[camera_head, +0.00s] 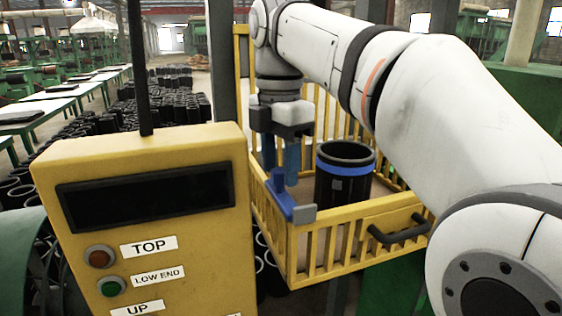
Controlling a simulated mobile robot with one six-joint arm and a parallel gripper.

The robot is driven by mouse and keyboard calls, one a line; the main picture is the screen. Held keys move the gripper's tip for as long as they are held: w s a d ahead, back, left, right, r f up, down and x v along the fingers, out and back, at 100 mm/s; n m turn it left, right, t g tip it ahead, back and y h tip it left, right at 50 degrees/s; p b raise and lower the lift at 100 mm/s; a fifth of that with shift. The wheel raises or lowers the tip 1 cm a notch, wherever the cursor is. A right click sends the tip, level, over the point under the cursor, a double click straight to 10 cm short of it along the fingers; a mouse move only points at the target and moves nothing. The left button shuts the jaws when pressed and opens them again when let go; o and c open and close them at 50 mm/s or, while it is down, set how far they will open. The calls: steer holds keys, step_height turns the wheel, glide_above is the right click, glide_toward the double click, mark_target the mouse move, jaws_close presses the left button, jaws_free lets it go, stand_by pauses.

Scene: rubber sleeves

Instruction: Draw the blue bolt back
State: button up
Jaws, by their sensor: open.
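The blue bolt (279,194) sits on the top left corner of a yellow slatted cage, beside a grey block (304,214). My gripper (281,165) points downward just above and behind the bolt. Its two blue fingers are apart with nothing visible between them. Whether a fingertip touches the bolt cannot be told from this view. The yellow cage (372,219) has a black handle (399,232) on its front side.
A black sleeve with a blue band (345,170) stands upright inside the cage, right of my gripper. A yellow control box (150,220) with buttons and an antenna fills the left foreground. Many black sleeves (165,100) lie on the floor behind.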

jaws_close()
stand_by(0.5)
